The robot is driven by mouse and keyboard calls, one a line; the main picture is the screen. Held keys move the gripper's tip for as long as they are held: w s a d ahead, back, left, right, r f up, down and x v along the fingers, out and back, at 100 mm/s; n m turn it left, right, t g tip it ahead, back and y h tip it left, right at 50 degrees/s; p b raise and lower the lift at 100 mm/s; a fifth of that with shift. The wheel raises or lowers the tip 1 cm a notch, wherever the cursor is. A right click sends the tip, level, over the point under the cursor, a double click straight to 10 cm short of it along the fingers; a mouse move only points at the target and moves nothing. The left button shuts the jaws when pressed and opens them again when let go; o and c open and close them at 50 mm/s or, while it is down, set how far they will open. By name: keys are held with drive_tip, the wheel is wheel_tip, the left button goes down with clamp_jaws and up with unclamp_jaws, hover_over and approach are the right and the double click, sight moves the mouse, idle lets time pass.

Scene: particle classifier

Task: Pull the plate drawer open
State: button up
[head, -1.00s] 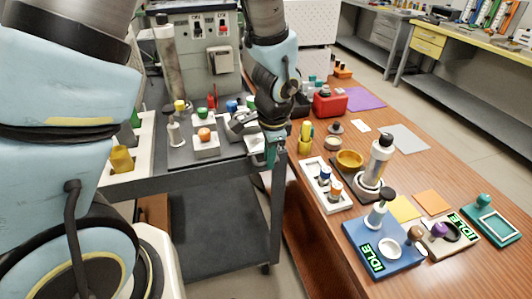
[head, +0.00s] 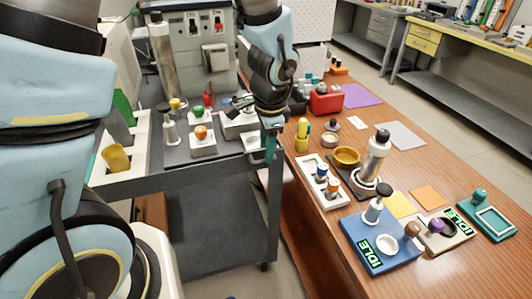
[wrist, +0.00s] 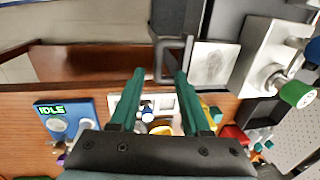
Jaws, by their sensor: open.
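My gripper (wrist: 160,75) has two green fingers, spread apart, with no object clamped between them that I can make out. In the wrist view a dark U-shaped handle (wrist: 158,62) shows between the fingertips, beside a pale square plate (wrist: 212,64); I take this as the plate drawer's front. I cannot tell whether the fingers touch the handle. In the head view my gripper (head: 270,143) hangs pointing down at the right edge of the grey cart, beside the white device (head: 238,124). The drawer is mostly hidden there by my arm, and how far it stands out is unclear.
The wooden table (head: 315,258) lies right of the cart, holding a white rack (head: 316,186), a blue IDLE box (head: 400,251), a yellow bowl (head: 346,156) and a red box (head: 326,102). A white block with an orange knob (head: 202,143) stands left of my gripper.

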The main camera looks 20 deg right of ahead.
wheel_tip(320, 180, up, 8)
drive_tip(key=s, duration=0.1)
drive_tip(key=shift+s, duration=0.2)
drive_tip(key=shift+a+f, duration=0.1)
drive_tip(key=shift+f, duration=0.05)
drive_tip(key=w+a+n, duration=0.3)
drive_tip(key=a+n, duration=0.6)
drive_tip(key=a, duration=0.5)
drive_tip(key=w+a+n, duration=0.4)
drive_tip(key=a+n, duration=0.5)
drive_tip(key=a, duration=0.6)
drive_tip(key=shift+f+n, duration=0.25)
drive_tip(key=shift+n, duration=0.05)
drive_tip(key=shift+a, duration=0.1)
idle(1.5)
